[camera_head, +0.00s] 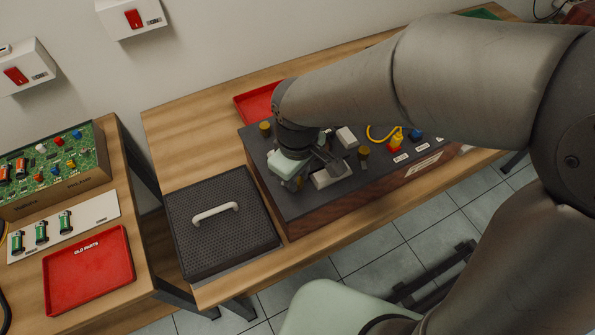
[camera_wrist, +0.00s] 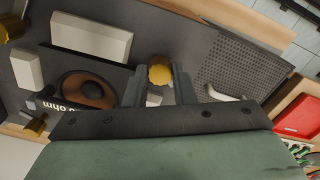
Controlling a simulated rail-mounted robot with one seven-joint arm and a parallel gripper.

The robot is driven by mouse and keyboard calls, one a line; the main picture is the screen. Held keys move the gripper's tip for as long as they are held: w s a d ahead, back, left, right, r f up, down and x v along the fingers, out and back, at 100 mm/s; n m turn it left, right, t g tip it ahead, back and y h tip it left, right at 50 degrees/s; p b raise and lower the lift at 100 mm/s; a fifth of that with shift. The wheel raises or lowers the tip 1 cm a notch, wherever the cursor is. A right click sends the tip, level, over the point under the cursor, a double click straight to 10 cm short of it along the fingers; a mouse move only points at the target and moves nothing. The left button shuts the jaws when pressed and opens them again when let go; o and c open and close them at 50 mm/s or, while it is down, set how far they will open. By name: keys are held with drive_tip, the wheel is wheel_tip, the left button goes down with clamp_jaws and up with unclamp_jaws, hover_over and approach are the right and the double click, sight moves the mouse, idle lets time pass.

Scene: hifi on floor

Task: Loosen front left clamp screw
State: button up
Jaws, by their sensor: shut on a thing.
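The hi-fi unit (camera_head: 280,205) is a long wooden case with a dark top, lying on the wooden bench. My gripper (camera_head: 298,182) is over the front left part of that top in the head view. In the wrist view my gripper (camera_wrist: 160,82) has one finger on each side of a brass-yellow clamp screw head (camera_wrist: 160,70) and is shut on it. The arm and gripper hide this screw in the head view. Other brass screws show at the back left (camera_head: 265,128) and farther right (camera_head: 363,152).
A black perforated cover (camera_head: 222,250) with a white handle lies left of the unit. White blocks (camera_wrist: 95,35) and a brown round part (camera_wrist: 85,88) stand close to my fingers. A red tray (camera_head: 258,103) is behind; the OLD PARTS tray (camera_head: 88,275) is on the left bench.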

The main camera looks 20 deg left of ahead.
drive_tip(key=shift+r+n+p, duration=0.1)
drive_tip(key=shift+n+p, duration=0.25)
drive_tip(key=shift+n, duration=0.95)
drive_tip(key=o, duration=1)
wheel_tip(320, 180, up, 17)
drive_tip(key=shift+r, duration=0.2)
